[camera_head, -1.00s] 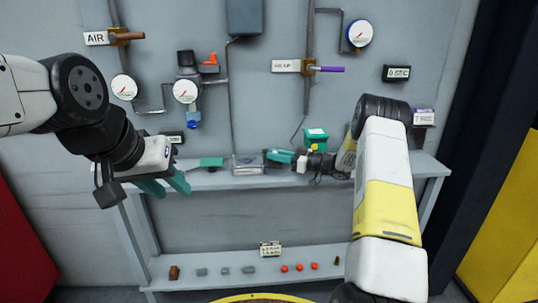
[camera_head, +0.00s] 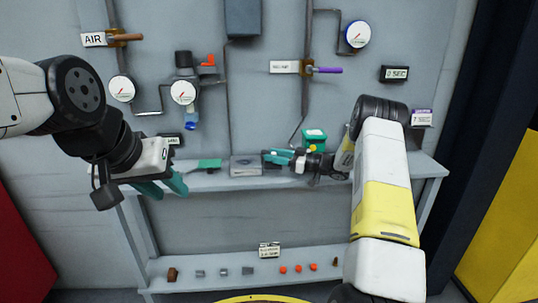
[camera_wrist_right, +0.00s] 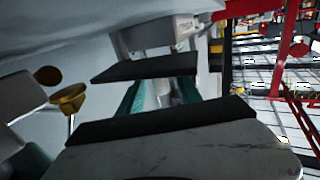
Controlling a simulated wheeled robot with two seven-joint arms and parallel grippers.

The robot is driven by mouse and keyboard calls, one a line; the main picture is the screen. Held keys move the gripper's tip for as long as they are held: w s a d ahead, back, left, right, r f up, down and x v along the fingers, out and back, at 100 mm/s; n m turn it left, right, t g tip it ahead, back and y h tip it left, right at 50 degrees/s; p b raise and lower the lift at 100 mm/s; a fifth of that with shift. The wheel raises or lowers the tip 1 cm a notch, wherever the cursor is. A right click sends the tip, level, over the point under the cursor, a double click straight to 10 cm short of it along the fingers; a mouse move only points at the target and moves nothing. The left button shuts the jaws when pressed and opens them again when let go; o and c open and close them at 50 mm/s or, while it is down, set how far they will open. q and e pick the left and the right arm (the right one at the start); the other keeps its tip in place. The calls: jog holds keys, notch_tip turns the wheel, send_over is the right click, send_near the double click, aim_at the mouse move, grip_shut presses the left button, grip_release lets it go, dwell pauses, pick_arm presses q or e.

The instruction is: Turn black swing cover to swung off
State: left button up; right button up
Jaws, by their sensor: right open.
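My right gripper (camera_head: 273,157) is open at the shelf's back right, its teal fingers pointing left. It is beside a small flat grey box (camera_head: 245,167) on the shelf; I cannot tell whether they touch. In the right wrist view, two dark bars (camera_wrist_right: 145,68) (camera_wrist_right: 165,120) lie apart, with teal and pale parts between them. I cannot clearly make out the black swing cover in either view; it may be hidden by the gripper or too small to tell. My left gripper (camera_head: 164,187) is open and empty in front of the shelf's left end.
A green box (camera_head: 314,136) stands behind my right gripper. A flat green piece (camera_head: 209,164) lies left of the grey box. Gauges (camera_head: 183,92), pipes and a purple-handled valve (camera_head: 325,70) are on the wall. Several small blocks lie on the lower shelf (camera_head: 215,284).

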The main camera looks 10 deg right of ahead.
jog(key=v, duration=0.7)
jog(key=shift+s+d, duration=0.15)
jog(key=shift+d, duration=0.15)
